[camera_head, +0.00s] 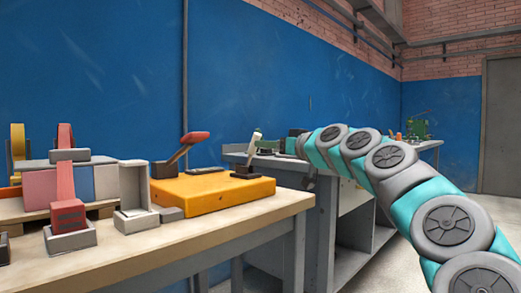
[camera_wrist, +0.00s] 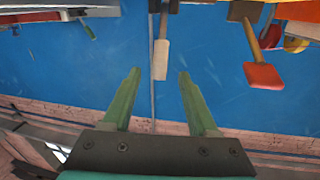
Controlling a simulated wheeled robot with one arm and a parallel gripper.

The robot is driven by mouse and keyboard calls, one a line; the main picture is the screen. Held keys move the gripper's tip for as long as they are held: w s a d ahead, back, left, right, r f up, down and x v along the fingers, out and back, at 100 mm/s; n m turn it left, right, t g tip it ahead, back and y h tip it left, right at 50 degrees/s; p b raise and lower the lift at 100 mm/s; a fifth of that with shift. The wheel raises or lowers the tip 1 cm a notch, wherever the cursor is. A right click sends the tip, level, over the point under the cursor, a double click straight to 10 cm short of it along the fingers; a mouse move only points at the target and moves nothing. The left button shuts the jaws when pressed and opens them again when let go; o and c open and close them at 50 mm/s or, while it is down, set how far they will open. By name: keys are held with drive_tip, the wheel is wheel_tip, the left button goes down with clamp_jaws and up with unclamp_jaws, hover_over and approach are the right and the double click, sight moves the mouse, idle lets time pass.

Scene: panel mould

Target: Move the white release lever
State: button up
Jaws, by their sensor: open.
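The white release lever (camera_head: 254,143) stands tilted on the right part of a yellow block (camera_head: 225,196) on the workbench, in a dark mount. In the wrist view the white lever (camera_wrist: 161,60) hangs down from the top edge, its free end between my fingertips in the picture. My gripper (camera_wrist: 159,73) is open, with two green fingers apart on either side of the lever's end. I see no contact, and the depth between them is hard to judge. In the head view my arm reaches in from the right to beside the lever; the fingers are too small to make out there.
A red lever (camera_head: 195,137) stands on the same block, left of the white one; it also shows at right in the wrist view (camera_wrist: 262,76). Boxes and red-handled parts (camera_head: 68,215) crowd the bench's left. A blue wall (camera_head: 120,70) stands behind.

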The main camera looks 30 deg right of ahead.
sight(255, 152)
drive_tip(key=shift+w+a+r, duration=0.1)
drive_tip(key=shift+w+a, duration=0.1)
drive_tip(key=shift+w, duration=1.05)
drive_tip(key=shift+w+a+f, duration=0.1)
drive_tip(key=shift+w+a, duration=0.15)
drive_tip(key=shift+w, duration=1)
drive_tip(key=shift+w+a+r, duration=0.1)
drive_tip(key=shift+w+a, duration=0.1)
drive_tip(key=shift+w, duration=1.05)
drive_tip(key=shift+c, duration=0.2)
clamp_jaws()
